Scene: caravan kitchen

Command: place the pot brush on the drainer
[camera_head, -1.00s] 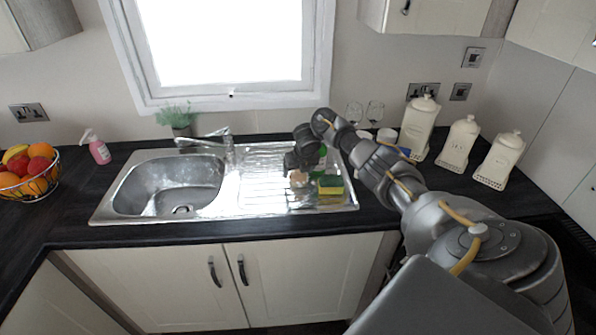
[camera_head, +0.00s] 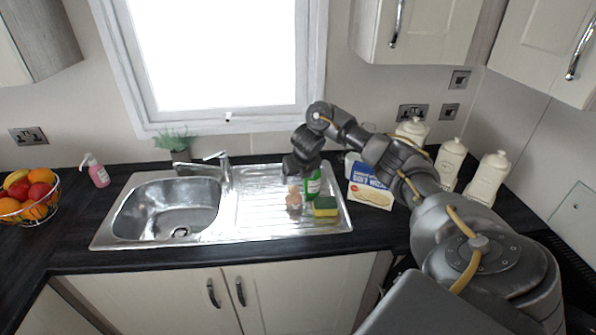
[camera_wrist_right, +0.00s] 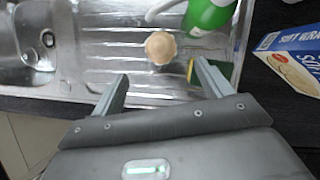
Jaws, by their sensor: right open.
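The pot brush (camera_head: 294,198), a small round pale-wood piece, stands on the ribbed steel drainer (camera_head: 258,216) to the right of the sink bowl. In the right wrist view the brush (camera_wrist_right: 160,47) lies just beyond and between the two fingertips, with a visible gap to each. My right gripper (camera_wrist_right: 160,80) is open and empty. In the head view the right gripper (camera_head: 300,168) is above and behind the brush; its fingers are hard to make out. My left gripper is out of view.
A green bottle (camera_head: 314,186) and a yellow-green sponge (camera_head: 325,206) stand close right of the brush on the drainer. A blue and white box (camera_head: 370,187) and cream canisters (camera_head: 488,178) are further right. The sink bowl (camera_head: 170,207) is empty.

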